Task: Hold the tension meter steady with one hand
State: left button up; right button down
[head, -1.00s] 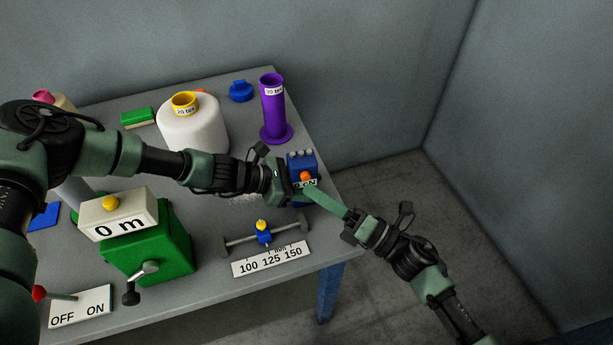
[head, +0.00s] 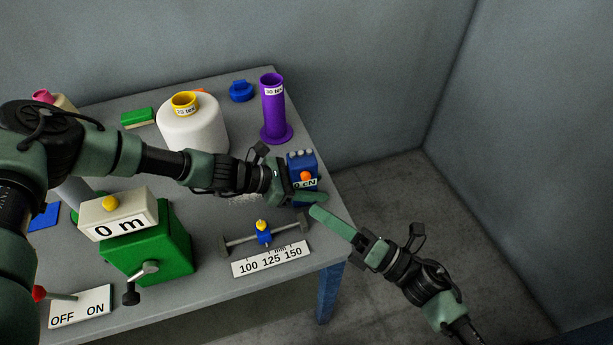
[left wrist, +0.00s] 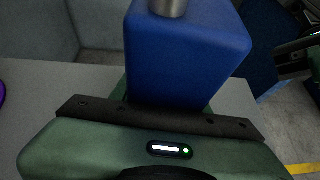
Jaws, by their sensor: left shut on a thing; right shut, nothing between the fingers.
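The tension meter (head: 302,161) is a blue box with an orange knob, metal pegs on top and a small label ending in "cN". It stands upright at the table's right edge. My left gripper (head: 300,195) is shut on it, with a green finger across its lower front. In the left wrist view the meter's blue body (left wrist: 185,60) fills the middle, right against the gripper, with a metal peg on top. My right gripper (head: 316,212) is shut and empty, just below and right of the meter, apart from it.
A purple bobbin (head: 273,105) and a white yarn cone (head: 192,130) stand behind. In front are a small slider with a 100-125-150 scale (head: 271,261) and a green box with a crank (head: 150,255). Right of the table is open floor.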

dwell(0.3)
pick_arm(q)
jog(key=o, duration=1.1)
jog(key=shift+c, duration=0.2)
